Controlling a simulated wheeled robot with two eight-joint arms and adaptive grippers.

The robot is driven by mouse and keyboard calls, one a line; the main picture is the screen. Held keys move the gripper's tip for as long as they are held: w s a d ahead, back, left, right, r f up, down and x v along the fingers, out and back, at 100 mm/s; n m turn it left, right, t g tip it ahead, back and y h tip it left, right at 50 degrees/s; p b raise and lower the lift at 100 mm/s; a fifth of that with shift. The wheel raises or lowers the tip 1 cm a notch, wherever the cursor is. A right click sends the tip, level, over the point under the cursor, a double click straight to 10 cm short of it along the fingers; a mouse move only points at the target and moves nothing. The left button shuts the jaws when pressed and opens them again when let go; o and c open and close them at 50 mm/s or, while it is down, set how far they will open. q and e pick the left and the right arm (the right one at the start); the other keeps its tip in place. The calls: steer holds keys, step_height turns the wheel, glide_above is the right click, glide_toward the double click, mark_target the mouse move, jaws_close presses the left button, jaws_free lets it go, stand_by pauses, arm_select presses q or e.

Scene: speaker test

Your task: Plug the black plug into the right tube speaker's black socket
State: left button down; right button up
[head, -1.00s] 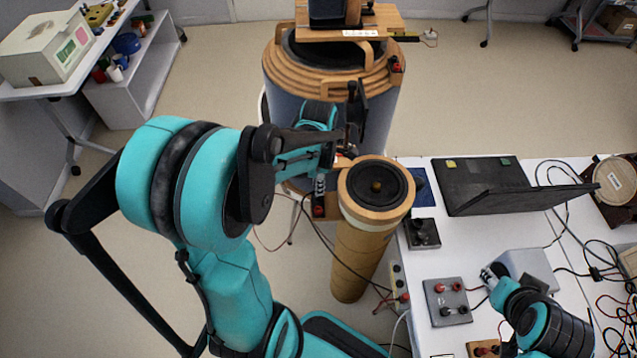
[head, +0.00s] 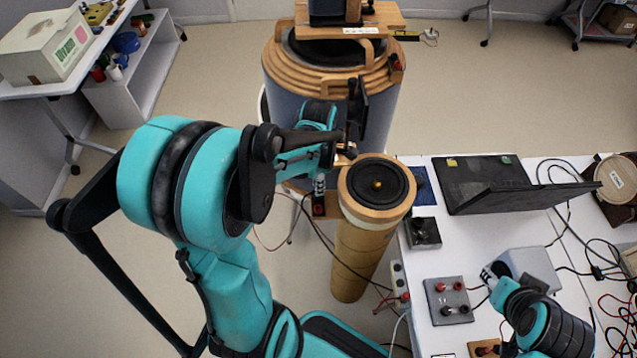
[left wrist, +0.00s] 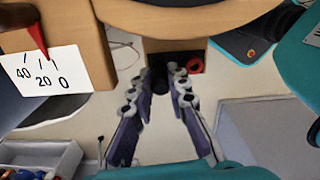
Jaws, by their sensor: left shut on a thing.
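The wooden tube speaker (head: 362,250) stands upright in the middle of the head view, with a black round cone (head: 377,184) on top. My left gripper (head: 345,152) is just left of its top edge, largely hidden by my arm. In the left wrist view the left gripper (left wrist: 165,82) is shut on a small dark thing (left wrist: 160,76), which I take for the black plug. Ahead of the fingers is a wooden block with a red socket (left wrist: 193,63). The fingers hide the black socket, and I cannot tell whether plug and socket touch. My right gripper (head: 490,275) is beside a grey box.
A large ringed speaker (head: 290,70) stands behind. A 40-20-0 scale (left wrist: 45,82) is close left in the wrist view. Thin cables hang beside the tube.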

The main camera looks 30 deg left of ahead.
arm_select(q)
steer(key=shift+f+b, duration=0.3)
steer(key=shift+f, duration=0.15)
steer(key=c, duration=1.4)
jaws_free()
steer(key=shift+r, duration=0.15)
steer(key=shift+r+p, duration=3.1)
steer(key=shift+r, duration=0.6)
